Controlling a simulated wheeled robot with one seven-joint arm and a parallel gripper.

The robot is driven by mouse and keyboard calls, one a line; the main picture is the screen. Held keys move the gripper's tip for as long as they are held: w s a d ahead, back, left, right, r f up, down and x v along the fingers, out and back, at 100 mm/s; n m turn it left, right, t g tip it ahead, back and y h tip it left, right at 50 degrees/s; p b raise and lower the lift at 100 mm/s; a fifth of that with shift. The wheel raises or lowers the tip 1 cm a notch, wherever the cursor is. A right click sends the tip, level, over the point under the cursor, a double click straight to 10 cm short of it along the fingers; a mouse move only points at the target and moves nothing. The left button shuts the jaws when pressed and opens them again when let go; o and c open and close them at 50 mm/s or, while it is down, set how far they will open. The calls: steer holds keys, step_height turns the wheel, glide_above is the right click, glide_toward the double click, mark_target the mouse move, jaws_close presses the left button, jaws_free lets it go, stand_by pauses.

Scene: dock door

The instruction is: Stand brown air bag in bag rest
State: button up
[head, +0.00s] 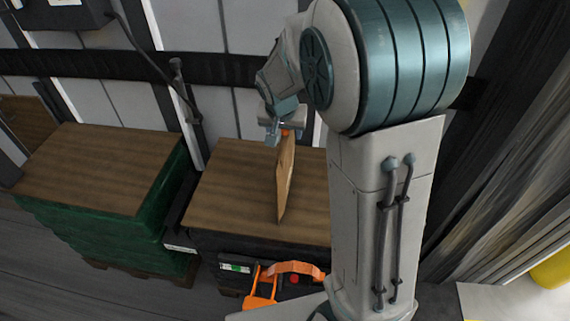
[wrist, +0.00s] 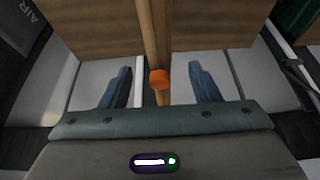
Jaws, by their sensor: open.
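The brown air bag (head: 285,180) is a thin upright panel over the wooden top of the near stack, seen almost edge-on in the head view. Its orange valve (wrist: 159,79) shows at the near end in the wrist view, where the bag's edge (wrist: 155,30) runs away from me. My gripper (head: 283,130) is at the bag's upper end. In the wrist view my gripper (wrist: 161,86) is open, with one finger on each side of the valve and a visible gap to both. I cannot make out the bag rest, or what supports the bag's lower end.
The wooden-topped stack (head: 225,190) has bare surface left of the bag. A green stack with a wooden top (head: 95,175) stands further left. An orange-handled tool (head: 262,287) is at the front. The ribbed wall (head: 190,28) with a dark rail is behind.

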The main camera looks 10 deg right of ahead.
steer(key=shift+x, duration=1.1)
jaws_close()
steer(key=shift+r, duration=0.15)
steer(key=shift+w+r, duration=0.1)
steer(key=shift+r, duration=0.45)
step_height(320, 180, up, 3)
steer(key=shift+f, duration=0.2)
steer(key=s+d+r+b, duration=0.2)
steer(key=s+d+r, duration=0.4)
steer(key=s, duration=0.3)
steer(key=shift+s+d+r, duration=0.35)
steer(key=shift+d+r, duration=0.05)
steer(key=shift+r, duration=0.2)
